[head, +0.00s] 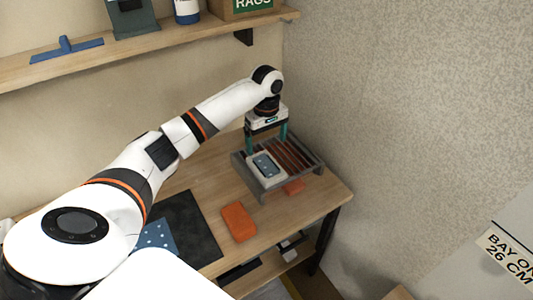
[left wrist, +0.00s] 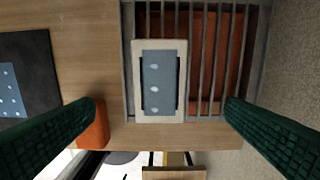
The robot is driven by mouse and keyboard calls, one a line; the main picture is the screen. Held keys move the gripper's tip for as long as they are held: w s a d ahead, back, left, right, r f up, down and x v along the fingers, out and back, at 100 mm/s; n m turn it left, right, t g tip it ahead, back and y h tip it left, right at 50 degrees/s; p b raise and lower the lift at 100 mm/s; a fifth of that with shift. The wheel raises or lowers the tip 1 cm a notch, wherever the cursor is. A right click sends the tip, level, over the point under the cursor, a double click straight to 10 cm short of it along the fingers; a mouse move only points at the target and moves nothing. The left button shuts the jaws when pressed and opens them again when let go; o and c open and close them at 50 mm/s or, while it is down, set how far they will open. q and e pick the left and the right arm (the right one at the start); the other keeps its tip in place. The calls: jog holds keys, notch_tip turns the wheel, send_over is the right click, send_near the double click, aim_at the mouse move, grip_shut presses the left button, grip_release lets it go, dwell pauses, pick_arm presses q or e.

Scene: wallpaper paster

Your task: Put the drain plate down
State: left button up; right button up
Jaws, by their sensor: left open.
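A pale plate (head: 281,180) lies flat on a grey slatted rack (head: 312,163) at the table's far right corner. A blue piece with pale dots (head: 264,164) lies on it. In the left wrist view, the plate (left wrist: 137,75) rests over the rack's left slats, with the blue dotted piece (left wrist: 158,80) on top. My left gripper (head: 267,149) points down above the rack, fingers spread wide. In the left wrist view, the open gripper (left wrist: 164,106) has one finger on each side of the plate, with clear gaps and nothing held. My right gripper is out of view.
An orange block (head: 238,222) lies on the table (head: 215,180) before the rack. Something orange (head: 293,187) shows beneath the rack. A black mat (head: 197,226) holds another blue dotted piece (head: 157,239). A wall stands close right; a shelf (head: 75,62) runs above.

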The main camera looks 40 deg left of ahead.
pick_arm(q)
notch_tip(320, 180, up, 2)
jog(key=shift+r, duration=0.2)
dwell(0.4)
